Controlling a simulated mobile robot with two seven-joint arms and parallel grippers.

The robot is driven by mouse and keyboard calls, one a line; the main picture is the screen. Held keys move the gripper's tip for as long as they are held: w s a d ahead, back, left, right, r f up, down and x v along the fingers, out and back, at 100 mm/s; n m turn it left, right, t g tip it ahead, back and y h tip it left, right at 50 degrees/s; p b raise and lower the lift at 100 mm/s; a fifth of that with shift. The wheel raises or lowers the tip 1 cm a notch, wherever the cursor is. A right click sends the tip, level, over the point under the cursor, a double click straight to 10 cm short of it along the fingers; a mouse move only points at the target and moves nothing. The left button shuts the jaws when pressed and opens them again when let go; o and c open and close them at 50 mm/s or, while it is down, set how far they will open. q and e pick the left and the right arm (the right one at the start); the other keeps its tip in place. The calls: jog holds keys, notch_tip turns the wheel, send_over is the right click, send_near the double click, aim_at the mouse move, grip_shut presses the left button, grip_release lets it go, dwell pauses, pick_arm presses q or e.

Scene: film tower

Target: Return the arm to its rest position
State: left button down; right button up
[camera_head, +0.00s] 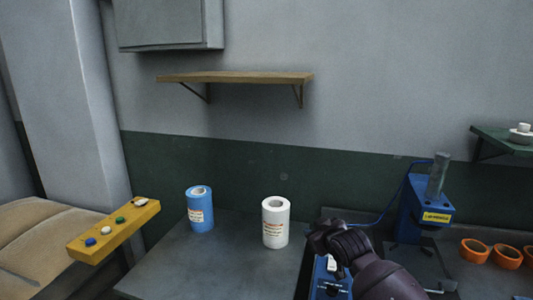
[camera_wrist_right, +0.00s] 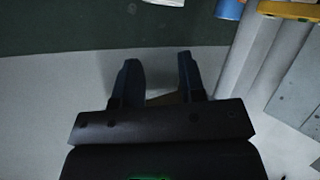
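My right gripper (camera_wrist_right: 158,66) shows in the right wrist view with its two dark fingers apart and nothing held between them. That view is upside down, with the grey wall behind the fingers. In the head view my dark right arm comes in from the bottom, right of centre, and its end covers part of a blue device with a panel (camera_head: 331,281). The end stands to the right of the white roll (camera_head: 275,224), apart from it in the picture. My left gripper is in neither view.
A blue roll (camera_head: 200,210) stands on the grey table (camera_head: 225,270). A yellow button box (camera_head: 113,231) is at left. A blue machine (camera_head: 425,213) and several orange rings (camera_head: 474,251) are at right. A wooden shelf (camera_head: 235,77) hangs on the wall.

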jog(key=s+d+f+m+h, duration=0.1)
jog(key=s+d+f, duration=0.3)
jog(key=s, duration=0.9)
jog(key=s+d+f+m+h, duration=0.2)
jog(key=s+d+f, duration=0.3)
jog(key=s+f, duration=0.5)
jog(key=s+d+f+m+g+h, duration=0.1)
jog(key=s+d+f+m, duration=0.2)
jog(key=s, duration=1.3)
notch_tip(320, 180, down, 5)
jog(key=shift+s+d, duration=0.35)
jog(key=shift+d, duration=0.6)
